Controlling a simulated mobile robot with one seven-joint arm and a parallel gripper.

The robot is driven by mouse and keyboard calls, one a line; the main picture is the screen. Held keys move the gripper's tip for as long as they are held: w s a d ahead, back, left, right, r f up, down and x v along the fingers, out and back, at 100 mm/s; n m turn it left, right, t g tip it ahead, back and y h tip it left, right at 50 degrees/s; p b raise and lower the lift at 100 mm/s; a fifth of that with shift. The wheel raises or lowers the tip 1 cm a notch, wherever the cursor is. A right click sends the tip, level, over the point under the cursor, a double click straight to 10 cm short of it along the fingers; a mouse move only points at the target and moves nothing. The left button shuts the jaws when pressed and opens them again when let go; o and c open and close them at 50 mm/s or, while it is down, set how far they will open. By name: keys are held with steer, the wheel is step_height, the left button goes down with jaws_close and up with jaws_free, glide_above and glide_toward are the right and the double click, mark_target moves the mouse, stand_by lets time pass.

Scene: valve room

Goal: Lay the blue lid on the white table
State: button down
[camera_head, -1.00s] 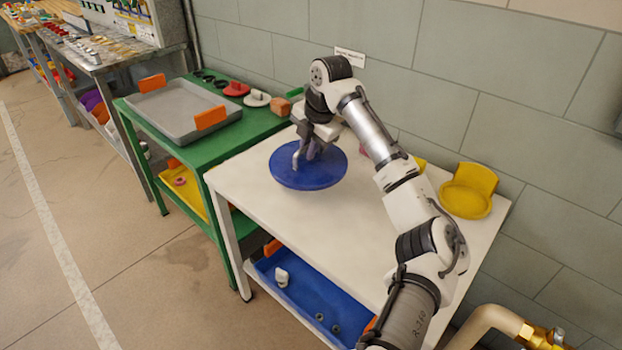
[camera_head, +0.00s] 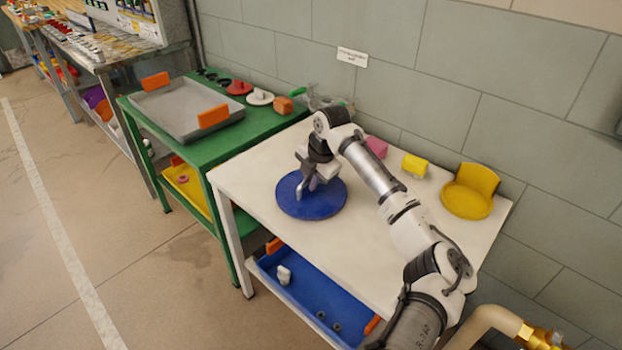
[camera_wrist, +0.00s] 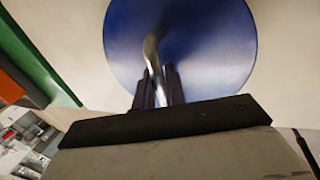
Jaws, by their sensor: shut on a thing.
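The blue lid (camera_head: 329,205) is a round disc with a curved metal handle (camera_wrist: 153,56) in its middle. In the head view it is level at the white table top (camera_head: 262,165), near the table's left end. I cannot tell if its underside touches the table. My gripper (camera_head: 312,187) is above the lid with its jaws shut on the handle. In the wrist view the lid (camera_wrist: 215,45) fills the upper middle and my dark fingers (camera_wrist: 158,88) close around the handle.
A yellow round holder (camera_head: 468,192), a yellow block (camera_head: 414,166) and a pink block (camera_head: 376,147) stand along the table's back. A green table (camera_head: 185,150) with a grey tray (camera_head: 185,108) adjoins on the left. A blue tray (camera_head: 300,290) lies on the shelf below. The table's front middle is clear.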

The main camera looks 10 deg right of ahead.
mark_target(320, 196)
steer(key=shift+r, duration=0.1)
steer(key=c, duration=1.9)
jaws_free()
steer(key=o, duration=0.4)
steer(key=shift+o, duration=0.2)
steer(key=b+v, duration=0.1)
steer(key=v, duration=1.1)
steer(key=shift+b, duration=0.3)
